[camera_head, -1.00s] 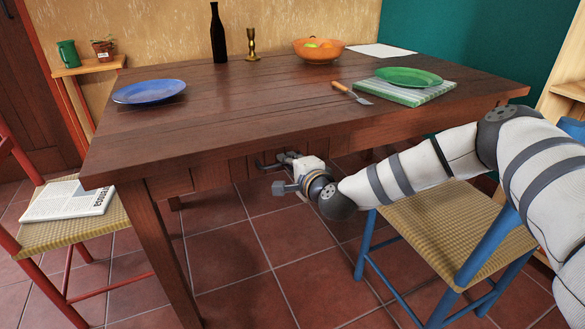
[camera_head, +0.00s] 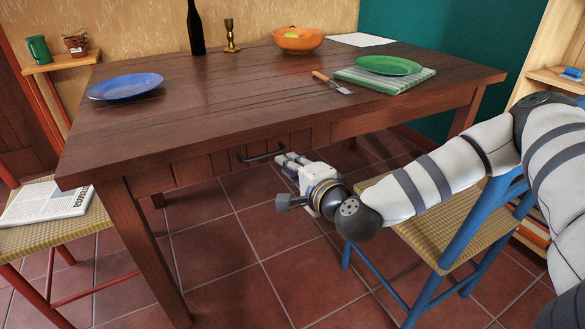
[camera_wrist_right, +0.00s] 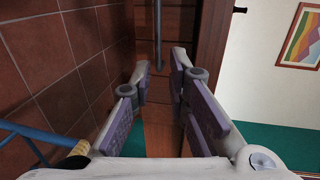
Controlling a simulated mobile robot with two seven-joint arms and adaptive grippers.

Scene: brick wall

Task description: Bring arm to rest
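My right gripper (camera_head: 282,163) is just in front of the dark bar handle (camera_head: 262,154) of the drawer under the wooden table's edge. In the right wrist view the two fingers (camera_wrist_right: 161,72) stand apart with nothing between their pads. The handle (camera_wrist_right: 158,36) shows there beyond the fingertips, and the gripper looks clear of it. The drawer front (camera_head: 219,161) looks about flush with the table's apron. My right arm reaches in from the right, over the blue chair. My left gripper is not in view.
A blue chair (camera_head: 440,228) stands below my arm. Tiled floor lies open in front.

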